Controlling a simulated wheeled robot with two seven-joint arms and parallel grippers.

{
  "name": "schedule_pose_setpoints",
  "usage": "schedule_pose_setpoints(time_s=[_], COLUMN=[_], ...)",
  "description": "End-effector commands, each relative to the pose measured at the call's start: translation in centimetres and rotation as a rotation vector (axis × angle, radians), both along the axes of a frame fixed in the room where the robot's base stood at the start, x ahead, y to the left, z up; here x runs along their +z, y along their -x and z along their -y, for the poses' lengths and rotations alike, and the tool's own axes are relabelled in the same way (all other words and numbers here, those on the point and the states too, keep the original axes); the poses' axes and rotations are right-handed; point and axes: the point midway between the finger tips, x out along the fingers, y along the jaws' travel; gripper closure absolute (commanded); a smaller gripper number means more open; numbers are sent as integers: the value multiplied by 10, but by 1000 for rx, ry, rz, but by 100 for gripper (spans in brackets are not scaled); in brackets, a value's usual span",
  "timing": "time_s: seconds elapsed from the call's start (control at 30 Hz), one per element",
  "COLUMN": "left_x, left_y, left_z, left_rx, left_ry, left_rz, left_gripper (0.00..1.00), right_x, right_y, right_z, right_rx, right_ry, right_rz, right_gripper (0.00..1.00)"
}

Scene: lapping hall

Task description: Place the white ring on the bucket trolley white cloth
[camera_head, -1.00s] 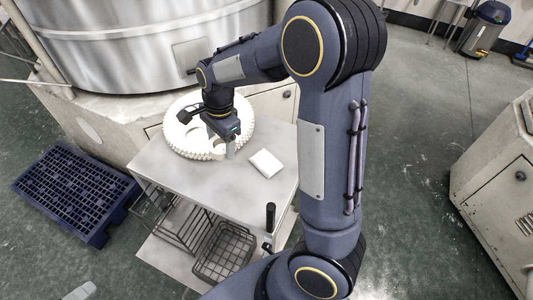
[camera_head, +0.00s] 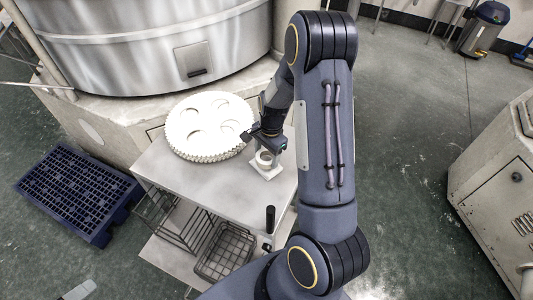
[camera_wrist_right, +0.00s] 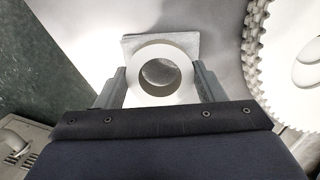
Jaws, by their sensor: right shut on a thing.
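My right gripper (camera_head: 268,152) is shut on the white ring (camera_head: 264,159), which sits between its two fingers. In the right wrist view the ring (camera_wrist_right: 160,53) is over the white cloth (camera_wrist_right: 131,42), and the gripper fingers (camera_wrist_right: 160,88) flank it. The white cloth (camera_head: 267,174) lies on the trolley top (camera_head: 205,185), near its right side. Whether the ring touches the cloth or hovers just above it, I cannot tell. My left gripper is not in view.
A white toothed disc (camera_head: 207,122) with round holes lies on the trolley's far part. A large steel drum (camera_head: 160,40) stands behind. A black upright handle (camera_head: 270,218) rises at the trolley's near corner. A blue pallet (camera_head: 75,192) lies on the floor at left.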

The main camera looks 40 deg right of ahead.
Motion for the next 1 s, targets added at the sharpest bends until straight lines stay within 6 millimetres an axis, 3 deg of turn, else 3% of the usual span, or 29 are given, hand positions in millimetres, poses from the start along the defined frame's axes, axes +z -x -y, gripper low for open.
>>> schedule_pose_setpoints(time_s=[0.47,0.5,0.63,1.0], left_x=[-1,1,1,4], left_y=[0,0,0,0], left_z=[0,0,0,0], left_rx=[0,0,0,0], left_ry=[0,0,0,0], left_rz=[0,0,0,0], left_gripper=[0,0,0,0], right_x=[-13,-11,-11,-5], right_y=[-1,-1,-1,-1], right_z=[0,0,0,0], right_rx=[0,0,0,0], right_ry=[1,1,1,1], right_rz=[3,2,2,3], right_gripper=[67,32,16,16])
